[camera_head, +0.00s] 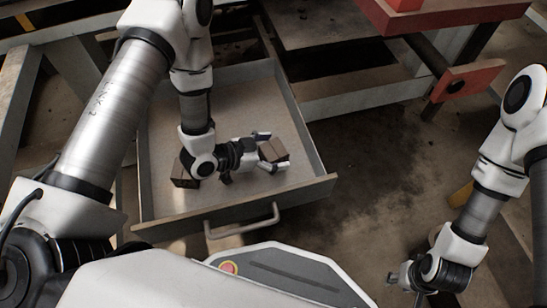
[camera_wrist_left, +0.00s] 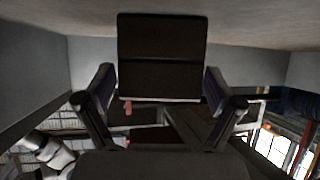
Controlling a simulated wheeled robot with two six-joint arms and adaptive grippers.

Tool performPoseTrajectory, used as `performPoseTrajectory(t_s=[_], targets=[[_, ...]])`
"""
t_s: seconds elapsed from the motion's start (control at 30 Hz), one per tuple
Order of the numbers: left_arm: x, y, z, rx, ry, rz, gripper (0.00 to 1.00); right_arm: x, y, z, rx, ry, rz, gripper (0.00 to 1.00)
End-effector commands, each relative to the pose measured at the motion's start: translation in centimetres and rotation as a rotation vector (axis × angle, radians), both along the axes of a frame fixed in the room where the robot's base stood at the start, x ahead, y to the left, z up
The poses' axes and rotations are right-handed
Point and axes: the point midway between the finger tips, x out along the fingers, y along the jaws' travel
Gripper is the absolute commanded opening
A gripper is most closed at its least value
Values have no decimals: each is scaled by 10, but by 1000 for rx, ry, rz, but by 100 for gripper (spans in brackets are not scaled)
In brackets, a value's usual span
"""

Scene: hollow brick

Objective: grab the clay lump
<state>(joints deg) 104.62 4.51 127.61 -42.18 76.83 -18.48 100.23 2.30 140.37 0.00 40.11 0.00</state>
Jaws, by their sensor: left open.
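Two brown blocky pieces lie in the open drawer in the head view; I cannot tell for sure which is the clay lump. One brown block (camera_head: 274,149) is at the right side of the drawer, in front of my left gripper (camera_head: 267,152). The gripper is open, with a finger on each side of this block. In the left wrist view this block (camera_wrist_left: 162,55) looks dark and boxy, ahead of and between the spread fingers; contact is not clear. The other brown block (camera_head: 183,173) is at the left, partly hidden by my left wrist. My right gripper (camera_head: 407,284) hangs low at the right, far from both.
The pale drawer (camera_head: 235,100) is pulled out, with raised walls and a front handle (camera_head: 243,226). Its floor has bare room behind the blocks. A red-topped bench (camera_head: 450,12) stands at the upper right. Stained floor is open right of the drawer.

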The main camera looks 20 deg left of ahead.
Motion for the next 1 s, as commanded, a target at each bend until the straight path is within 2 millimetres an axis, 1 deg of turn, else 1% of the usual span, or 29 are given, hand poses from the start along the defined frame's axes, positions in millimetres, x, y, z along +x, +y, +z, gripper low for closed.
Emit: performPoseTrajectory(t_s=[0.13,0.17,0.2,0.27,0.3,0.33,0.6,0.67,0.77,0.9,1.0], targets=[[0,0,1,0,0,1,92,0,0,2,0,-1,0,40],[0,0,1,-1,1,0,82,0,0,2,0,-1,0,40],[0,1,1,-1,1,0,67,0,0,2,0,-1,0,40],[0,1,1,-1,1,0,46,0,0,2,0,-1,0,40],[0,1,1,0,1,0,32,0,0,2,0,-1,0,40],[0,1,1,0,1,0,21,0,0,2,0,-1,0,40],[0,1,1,0,1,0,21,0,0,2,0,-1,0,40],[0,1,5,0,1,0,21,0,0,4,0,0,0,40],[0,1,20,0,-1,1,21,0,0,14,0,0,0,40],[0,1,56,0,-1,1,21,0,0,35,0,0,0,40],[0,1,80,0,-1,1,21,0,0,47,0,-1,0,40]])
